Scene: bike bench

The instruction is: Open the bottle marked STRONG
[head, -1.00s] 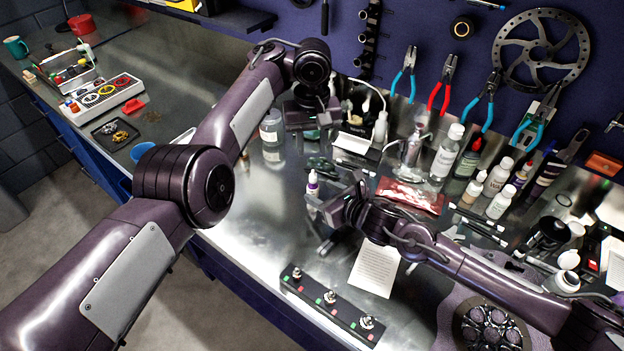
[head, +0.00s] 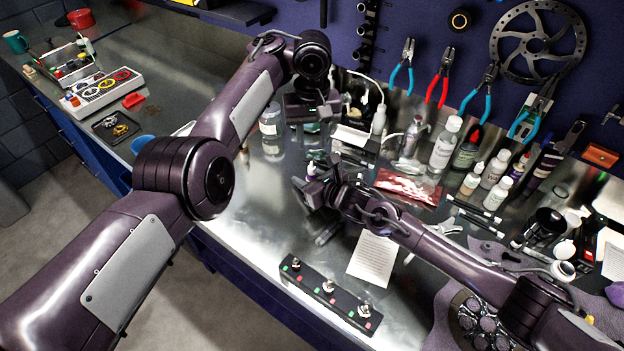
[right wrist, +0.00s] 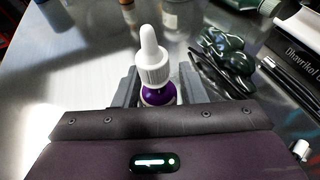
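A small dropper bottle with a white cap and purple label (right wrist: 158,95) stands between the fingers of my right gripper (right wrist: 160,92) in the right wrist view. The fingers are apart, with a gap at the bottle's right side. In the head view my right gripper (head: 316,187) mostly hides this bottle; its white tip (head: 311,169) shows behind it. My left gripper (head: 312,112) hangs higher, over the back of the bench; its fingers are not clear. I cannot read STRONG on any bottle. Several bottles stand at the right, among them a tall white-capped one (head: 445,143).
A clear jar (head: 270,124) stands left of my left gripper. A red packet (head: 408,186), a paper sheet (head: 373,259) and a switch box (head: 329,290) lie near my right arm. Dark crumpled items (right wrist: 228,52) lie right of the dropper bottle. The bench left of it is clear.

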